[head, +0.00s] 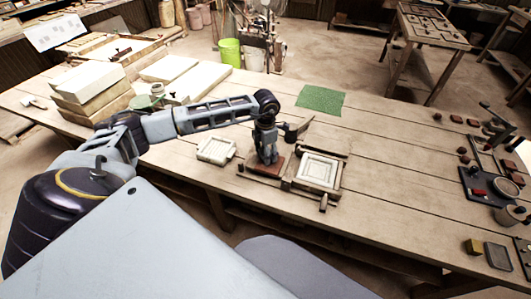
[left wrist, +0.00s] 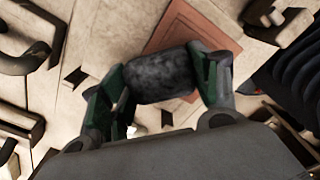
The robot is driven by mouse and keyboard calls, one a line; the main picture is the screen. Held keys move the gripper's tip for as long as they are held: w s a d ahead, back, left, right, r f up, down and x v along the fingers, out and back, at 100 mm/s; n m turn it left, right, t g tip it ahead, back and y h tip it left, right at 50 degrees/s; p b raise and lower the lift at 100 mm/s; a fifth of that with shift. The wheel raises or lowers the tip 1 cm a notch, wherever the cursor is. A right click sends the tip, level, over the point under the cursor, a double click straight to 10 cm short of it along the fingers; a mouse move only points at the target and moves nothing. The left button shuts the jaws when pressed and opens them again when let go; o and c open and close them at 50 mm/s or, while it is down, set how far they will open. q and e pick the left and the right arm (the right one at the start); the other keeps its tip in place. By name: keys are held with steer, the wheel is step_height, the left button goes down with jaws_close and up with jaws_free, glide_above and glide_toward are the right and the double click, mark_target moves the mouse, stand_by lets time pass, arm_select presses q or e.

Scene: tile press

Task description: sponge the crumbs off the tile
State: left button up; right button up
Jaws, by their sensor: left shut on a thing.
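My left gripper (head: 266,156) points down over a reddish-brown tile (head: 257,170) on the wooden table, left of the framed mould. In the left wrist view, the left gripper (left wrist: 158,78) is shut on a dark grey, speckled sponge (left wrist: 160,72). The sponge lies across the space between its two greenish fingers. The tile (left wrist: 196,28) shows beyond the sponge and partly behind it. I cannot tell whether sponge and tile touch. Crumbs are too small to make out. My right gripper is in neither view.
The wooden mould (head: 318,172) with a pale inset stands close right of the tile. A pale square mould (head: 215,150) is to the left. A green mat (head: 320,99) lies behind. Pale slabs (head: 92,82) are stacked at far left. Table space right of the mould is mostly clear.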

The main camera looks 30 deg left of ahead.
arm_select(q)
steer(key=shift+w+a, duration=0.1)
steer(key=shift+w, duration=0.45)
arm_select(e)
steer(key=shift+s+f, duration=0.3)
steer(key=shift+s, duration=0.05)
arm_select(q)
steer(key=shift+s+d+f, duration=0.1)
steer(key=shift+s+d, duration=0.15)
steer(key=shift+d, duration=0.15)
steer(key=shift+s+d, duration=0.25)
steer(key=shift+d, duration=0.15)
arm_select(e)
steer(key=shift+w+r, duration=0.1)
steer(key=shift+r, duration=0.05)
arm_select(q)
steer(key=shift+r, duration=0.2)
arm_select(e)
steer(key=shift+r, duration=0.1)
arm_select(q)
steer(key=shift+r+p, duration=1.05)
steer(key=shift+r, duration=0.7)
steer(key=shift+r+p, duration=1.2)
steer(key=shift+r, duration=1)
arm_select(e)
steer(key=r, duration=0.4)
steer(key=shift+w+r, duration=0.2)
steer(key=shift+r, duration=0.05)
